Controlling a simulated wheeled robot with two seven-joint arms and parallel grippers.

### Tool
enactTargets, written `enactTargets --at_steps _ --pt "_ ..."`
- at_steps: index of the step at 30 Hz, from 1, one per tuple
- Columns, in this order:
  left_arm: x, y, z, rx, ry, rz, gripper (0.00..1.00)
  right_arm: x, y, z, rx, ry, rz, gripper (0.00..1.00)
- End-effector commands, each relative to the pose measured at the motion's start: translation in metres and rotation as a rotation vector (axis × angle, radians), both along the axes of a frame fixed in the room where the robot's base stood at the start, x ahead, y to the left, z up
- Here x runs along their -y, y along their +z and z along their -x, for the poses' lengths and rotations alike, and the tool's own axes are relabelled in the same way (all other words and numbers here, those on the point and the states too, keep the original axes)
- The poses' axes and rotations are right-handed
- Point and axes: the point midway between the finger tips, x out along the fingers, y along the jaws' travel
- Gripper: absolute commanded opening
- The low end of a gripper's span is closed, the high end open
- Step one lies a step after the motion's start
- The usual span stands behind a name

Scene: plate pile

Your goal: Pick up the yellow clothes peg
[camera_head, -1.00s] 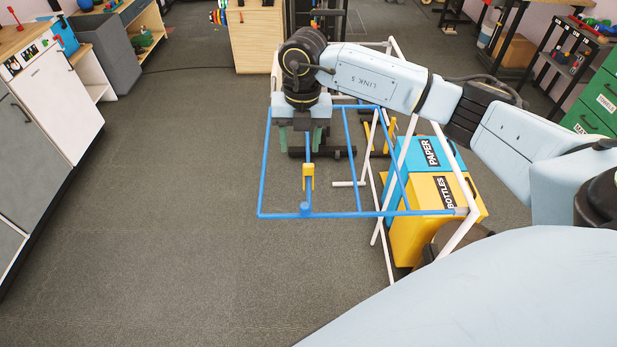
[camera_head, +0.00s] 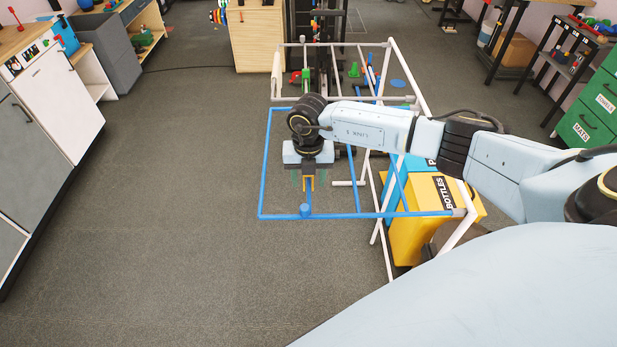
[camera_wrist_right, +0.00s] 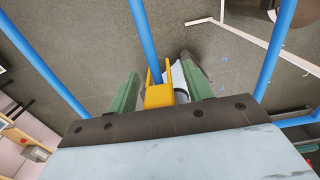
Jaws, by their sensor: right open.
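The yellow clothes peg (camera_head: 308,184) sits on a blue rail of the drying rack (camera_head: 262,165). In the right wrist view the peg (camera_wrist_right: 159,96) lies between the two green fingers of my right gripper (camera_wrist_right: 162,88). The fingers are open, with a gap visible on each side of the peg. In the head view my right gripper (camera_head: 309,180) is over the peg, and its body hides the peg's upper part. My left gripper is not in view.
The white rack frame (camera_head: 392,60) and blue rails surround the gripper. Yellow bottles bin (camera_head: 420,225) and blue paper bin (camera_head: 415,168) stand to the right. A white cabinet (camera_head: 65,105) is at left. Floor (camera_head: 180,230) at front left is clear.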

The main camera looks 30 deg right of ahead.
Motion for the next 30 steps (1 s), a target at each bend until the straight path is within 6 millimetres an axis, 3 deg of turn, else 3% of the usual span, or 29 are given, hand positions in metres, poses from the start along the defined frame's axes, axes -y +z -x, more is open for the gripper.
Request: enactTargets --at_steps 9,20,30 --pt "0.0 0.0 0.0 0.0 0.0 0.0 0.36 0.0 -0.008 0.0 -0.001 0.001 0.001 0.5" --pt "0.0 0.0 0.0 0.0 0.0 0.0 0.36 0.0 -0.008 0.0 0.0 0.0 0.0 0.04" --pt "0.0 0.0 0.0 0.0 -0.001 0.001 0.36 0.0 0.002 -0.001 0.003 0.001 -0.001 0.03"
